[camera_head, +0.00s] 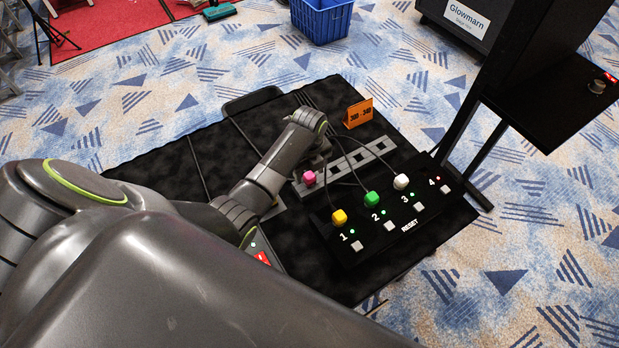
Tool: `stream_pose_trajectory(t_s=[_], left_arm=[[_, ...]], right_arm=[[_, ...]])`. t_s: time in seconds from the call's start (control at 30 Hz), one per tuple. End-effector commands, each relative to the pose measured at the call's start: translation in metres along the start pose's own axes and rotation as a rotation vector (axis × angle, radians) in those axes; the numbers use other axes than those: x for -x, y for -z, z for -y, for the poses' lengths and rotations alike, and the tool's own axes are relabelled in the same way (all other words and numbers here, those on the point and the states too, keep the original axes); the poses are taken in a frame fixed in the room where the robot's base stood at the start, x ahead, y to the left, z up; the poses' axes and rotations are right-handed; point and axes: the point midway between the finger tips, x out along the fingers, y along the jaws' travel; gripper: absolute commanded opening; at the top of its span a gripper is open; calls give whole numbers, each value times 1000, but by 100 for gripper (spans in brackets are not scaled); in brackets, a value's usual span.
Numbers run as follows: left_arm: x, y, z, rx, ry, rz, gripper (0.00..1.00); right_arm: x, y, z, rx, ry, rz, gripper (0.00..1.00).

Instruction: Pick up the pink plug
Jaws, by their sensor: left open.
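The pink plug (309,178) sits at the near left end of a grey strip with square holes (370,153), on the black-covered table. My left gripper (317,168) points down right beside and behind the plug. Its fingers are dark and mostly hidden under my wrist, and I see nothing held in them. I cannot tell whether they touch the plug. A yellow plug (339,216), a green plug (372,199) and a white plug (401,181) stand on the black panel (384,237) near numbers 1, 2 and 3. My right gripper is out of view.
Dark cables arch from my wrist area toward the plugs. An orange sign (359,113) stands behind the strip. The panel has buttons, green lights at 1 to 3 and a red light at 4. A black stand (510,70) rises at right. A blue basket (321,20) is on the carpet.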

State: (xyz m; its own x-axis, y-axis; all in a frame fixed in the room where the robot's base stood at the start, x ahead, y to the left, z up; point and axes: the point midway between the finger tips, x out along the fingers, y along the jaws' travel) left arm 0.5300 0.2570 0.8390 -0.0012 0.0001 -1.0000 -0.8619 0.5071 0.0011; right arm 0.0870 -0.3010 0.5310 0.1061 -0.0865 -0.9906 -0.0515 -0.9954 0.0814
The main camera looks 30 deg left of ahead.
Motion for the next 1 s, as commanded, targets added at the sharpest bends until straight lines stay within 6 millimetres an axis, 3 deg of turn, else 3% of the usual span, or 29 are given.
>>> stream_pose_trajectory(t_s=[0.23,0.57,0.9,1.0], left_arm=[[-25,0,1,0,0,0,55],[-30,0,1,0,1,1,54],[-29,0,1,0,1,0,10],[-29,0,1,0,1,1,7]], right_arm=[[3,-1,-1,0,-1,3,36],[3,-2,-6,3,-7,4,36],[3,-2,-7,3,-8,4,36],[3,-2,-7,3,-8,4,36]])
